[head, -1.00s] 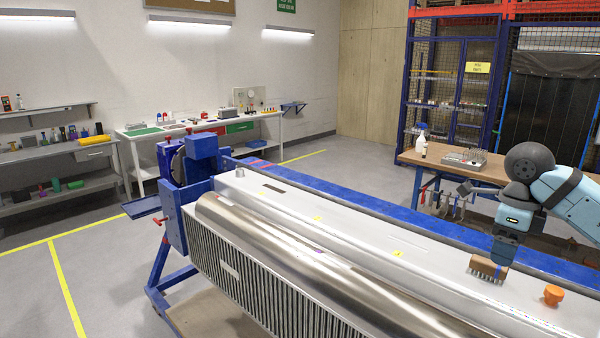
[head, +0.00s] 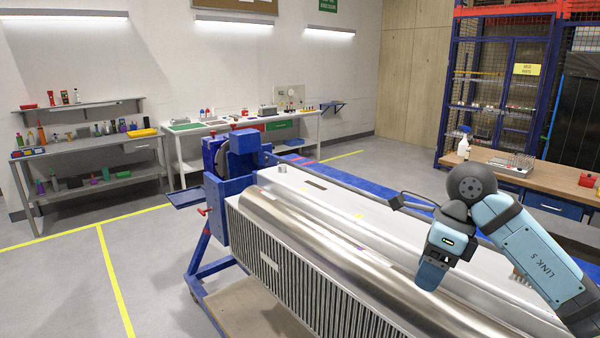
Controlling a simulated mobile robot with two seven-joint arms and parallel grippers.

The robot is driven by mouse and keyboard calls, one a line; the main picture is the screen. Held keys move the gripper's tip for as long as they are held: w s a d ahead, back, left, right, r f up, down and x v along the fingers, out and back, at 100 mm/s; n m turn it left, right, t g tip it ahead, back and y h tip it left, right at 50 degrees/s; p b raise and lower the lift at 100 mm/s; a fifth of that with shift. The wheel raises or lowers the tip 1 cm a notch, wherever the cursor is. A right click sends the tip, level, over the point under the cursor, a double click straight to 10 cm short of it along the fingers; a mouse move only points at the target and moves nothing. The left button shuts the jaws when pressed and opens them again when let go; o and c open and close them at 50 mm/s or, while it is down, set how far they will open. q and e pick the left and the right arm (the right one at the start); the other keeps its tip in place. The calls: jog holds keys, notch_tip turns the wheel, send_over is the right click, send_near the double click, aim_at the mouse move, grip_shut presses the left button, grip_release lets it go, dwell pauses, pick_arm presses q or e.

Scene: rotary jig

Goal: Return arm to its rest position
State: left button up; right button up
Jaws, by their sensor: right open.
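My right arm comes in from the right, and its gripper (head: 431,277) hangs above the long silver cylinder (head: 330,252) of the jig. The gripper is open, and I see nothing in it; its fingertips are hard to make out. A brush (head: 518,274) with a brown body and pale bristles is on the jig's pale top, mostly hidden behind my right forearm. The gripper is apart from it, to its left. My left gripper is not in view.
The jig's blue end frame (head: 232,180) stands at the left end of the cylinder. A wooden workbench (head: 545,178) with bottles and a tray is behind my right arm. Shelves and a white bench (head: 185,151) line the back wall. The floor at left is clear.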

jog(key=s+a+f+m+t+y, duration=0.1)
jog(key=s+a+f+m+y, duration=0.7)
jog(key=f+y, duration=0.5)
jog(key=s+d+f+m+t+h, duration=0.1)
jog(key=d+f+m+t+h, duration=0.45)
jog(key=m, duration=0.65)
jog(key=s+d+f+m+t+h, duration=0.2)
jog(key=d+f+m+t, duration=0.4)
jog(key=f+m+t, duration=0.45)
jog(key=s+d+f+m+g+h, duration=0.3)
jog(key=s+f+m, duration=0.1)
jog(key=s+f, duration=0.2)
jog(key=s+d+f+m+g+h, duration=0.3)
jog(key=s+f+m, duration=0.2)
jog(key=s+f, duration=0.1)
jog(key=a+r+m+p, duration=0.2)
jog(key=a+m, duration=0.3)
jog(key=a, duration=0.8)
jog(key=shift+s+r+t, duration=0.2)
jog(key=shift+s+t, duration=0.05)
jog(key=shift+t, duration=0.05)
